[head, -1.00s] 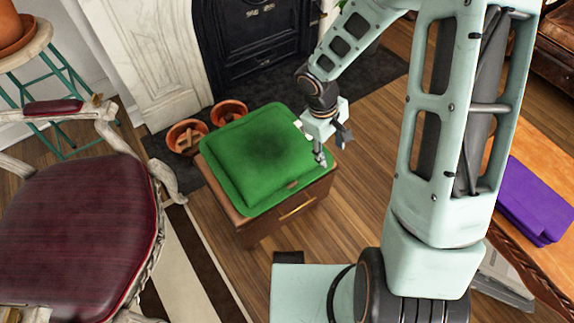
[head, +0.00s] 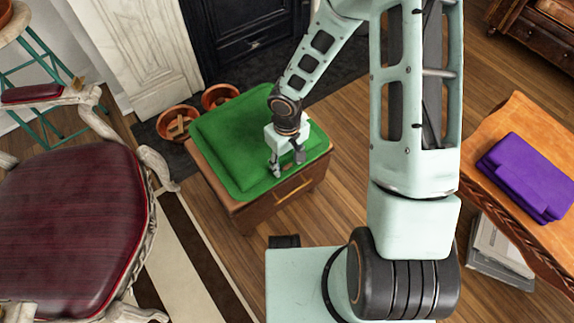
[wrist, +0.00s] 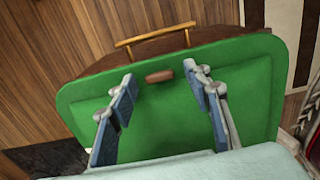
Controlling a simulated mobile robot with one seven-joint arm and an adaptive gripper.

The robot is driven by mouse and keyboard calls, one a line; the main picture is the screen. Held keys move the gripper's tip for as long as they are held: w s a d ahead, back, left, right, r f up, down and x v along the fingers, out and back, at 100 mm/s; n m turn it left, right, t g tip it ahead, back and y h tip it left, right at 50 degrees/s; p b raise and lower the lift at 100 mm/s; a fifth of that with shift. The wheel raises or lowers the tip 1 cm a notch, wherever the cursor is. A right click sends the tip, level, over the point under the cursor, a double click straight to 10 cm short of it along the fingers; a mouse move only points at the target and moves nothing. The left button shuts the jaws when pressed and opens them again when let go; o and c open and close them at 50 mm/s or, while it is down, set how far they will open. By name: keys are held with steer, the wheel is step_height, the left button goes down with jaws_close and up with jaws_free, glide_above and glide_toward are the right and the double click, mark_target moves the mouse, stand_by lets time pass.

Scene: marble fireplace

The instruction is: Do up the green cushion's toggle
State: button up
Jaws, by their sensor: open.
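The green cushion (head: 222,134) lies flat on top of a small wooden cabinet (head: 240,213). In the wrist view the cushion (wrist: 160,120) fills the middle, and a small brown wooden toggle (wrist: 159,76) lies on it near the edge by the cabinet's brass handle. My gripper (head: 287,170) points down over the cushion's front right part. In the wrist view my gripper (wrist: 160,85) is open and empty, its two fingers either side of the toggle and apart from it. Whether a loop holds the toggle cannot be made out. The toggle is hidden in the head view.
A dark red armchair (head: 75,215) is at left, and a wooden table with purple folded cloth (head: 527,176) is at right. Wooden floor lies open in front of the cabinet.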

mark_target(287, 166)
steer(key=shift+f, duration=0.25)
steer(key=c, duration=1.2)
steer(key=shift+o, duration=0.2)
steer(key=shift+n, duration=0.8)
steer(key=o, duration=1.2)
steer(key=shift+c, duration=0.2)
step_height(287, 166, up, 12)
